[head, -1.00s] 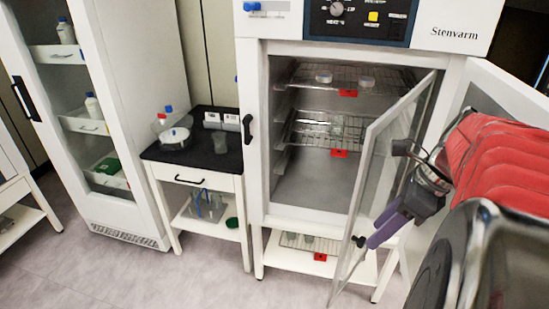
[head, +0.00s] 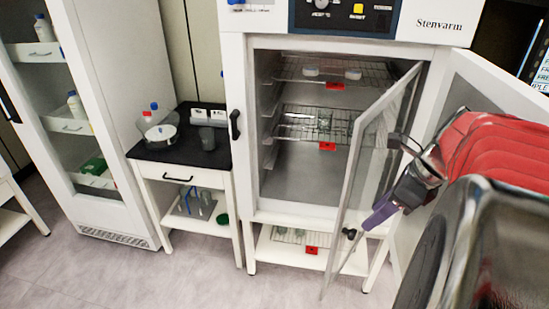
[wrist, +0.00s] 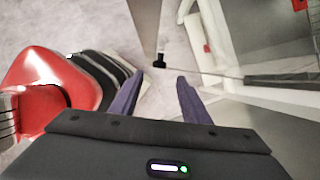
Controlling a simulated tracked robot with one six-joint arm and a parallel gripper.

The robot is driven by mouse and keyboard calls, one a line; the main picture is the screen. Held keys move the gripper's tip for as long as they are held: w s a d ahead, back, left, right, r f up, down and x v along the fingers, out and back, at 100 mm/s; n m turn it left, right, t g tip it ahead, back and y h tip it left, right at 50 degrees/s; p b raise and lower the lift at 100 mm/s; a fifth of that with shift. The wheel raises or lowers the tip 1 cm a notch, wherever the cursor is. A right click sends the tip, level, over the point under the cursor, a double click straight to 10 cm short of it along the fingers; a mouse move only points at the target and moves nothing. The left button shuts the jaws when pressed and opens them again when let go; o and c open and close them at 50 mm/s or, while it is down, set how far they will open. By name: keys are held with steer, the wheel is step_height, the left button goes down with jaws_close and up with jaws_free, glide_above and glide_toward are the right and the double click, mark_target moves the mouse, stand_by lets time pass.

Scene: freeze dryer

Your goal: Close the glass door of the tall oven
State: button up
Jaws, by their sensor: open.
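The tall oven (head: 238,190) stands right of centre in the head view, a white cabinet with wire shelves inside. Its glass door (head: 347,185), clear with a pale frame, is hinged at the right and stands ajar, swung out toward me. A black knob (head: 349,233) sits low on its free edge; a black knob also shows beyond the fingertips in the wrist view (wrist: 160,61). My gripper (head: 372,221), with purple fingers, is open and empty, to the right of the knob on the door's outer side. Both fingers show in the wrist view (wrist: 160,80). I cannot tell whether they touch the glass.
The oven's solid outer door (head: 452,85) stands wide open at the right, behind my arm. A small black-topped table (head: 180,150) with bottles stands left of the oven. A tall glass-fronted cabinet (head: 130,200) is farther left. The floor (head: 190,275) in front is clear.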

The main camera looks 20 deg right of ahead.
mark_target(354, 231)
steer(key=x, duration=0.9)
steer(key=shift+f, duration=0.25)
jaws_close()
steer(key=shift+w+a, duration=0.1)
